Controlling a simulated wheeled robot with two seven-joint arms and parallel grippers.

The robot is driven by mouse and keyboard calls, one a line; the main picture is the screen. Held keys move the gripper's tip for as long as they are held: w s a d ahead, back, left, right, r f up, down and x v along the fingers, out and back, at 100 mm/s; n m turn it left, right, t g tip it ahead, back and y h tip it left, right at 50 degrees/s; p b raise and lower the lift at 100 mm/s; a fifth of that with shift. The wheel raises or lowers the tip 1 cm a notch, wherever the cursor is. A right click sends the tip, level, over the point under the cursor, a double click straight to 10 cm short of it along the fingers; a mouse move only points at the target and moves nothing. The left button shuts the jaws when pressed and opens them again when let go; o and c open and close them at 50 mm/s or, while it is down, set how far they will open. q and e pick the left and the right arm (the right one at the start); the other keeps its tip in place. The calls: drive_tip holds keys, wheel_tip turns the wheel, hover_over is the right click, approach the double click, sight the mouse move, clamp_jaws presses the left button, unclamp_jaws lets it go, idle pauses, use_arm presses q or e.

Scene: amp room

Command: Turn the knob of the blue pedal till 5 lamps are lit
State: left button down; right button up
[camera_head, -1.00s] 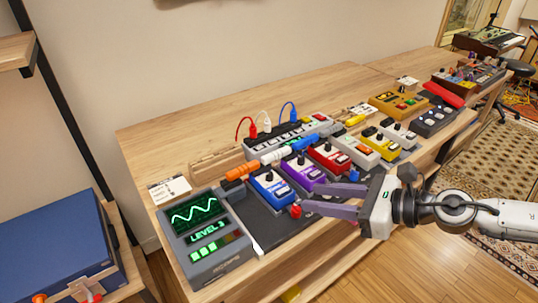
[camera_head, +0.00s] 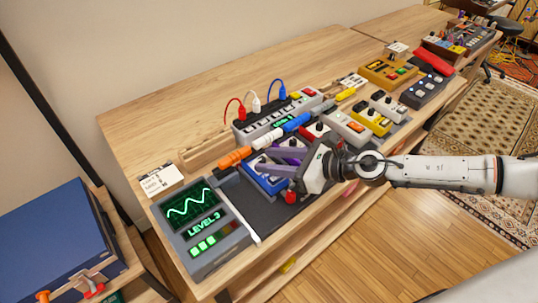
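The blue pedal (camera_head: 263,181) stands on the dark board, partly hidden behind my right gripper. My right gripper (camera_head: 255,158) comes in from the right with its two purple fingers spread apart over the blue pedal's upper part, near its knob. The knob is hard to make out between the fingers, and I cannot tell whether they touch it. The meter box (camera_head: 186,263) at the left shows a green wave, "LEVEL 3" and a row of lamps (camera_head: 213,241), of which three look lit green and the others dark. My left gripper is not in view.
A purple pedal (camera_head: 291,146) stands close behind my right gripper, with a red pedal (camera_head: 313,131) beyond it. Orange, white and blue plugs lie behind the pedals. A red knob-like part (camera_head: 291,197) sits in front of the blue pedal. The table's back left is clear.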

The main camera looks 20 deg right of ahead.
drive_tip(key=shift+w+a+f, duration=0.1)
drive_tip(key=shift+w+a, duration=0.1)
drive_tip(key=shift+w, duration=0.05)
drive_tip(key=shift+w+a+f, duration=0.1)
clamp_jaws()
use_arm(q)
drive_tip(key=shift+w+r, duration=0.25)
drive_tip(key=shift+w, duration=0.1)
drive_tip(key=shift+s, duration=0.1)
use_arm(e)
drive_tip(key=shift+m, duration=0.3)
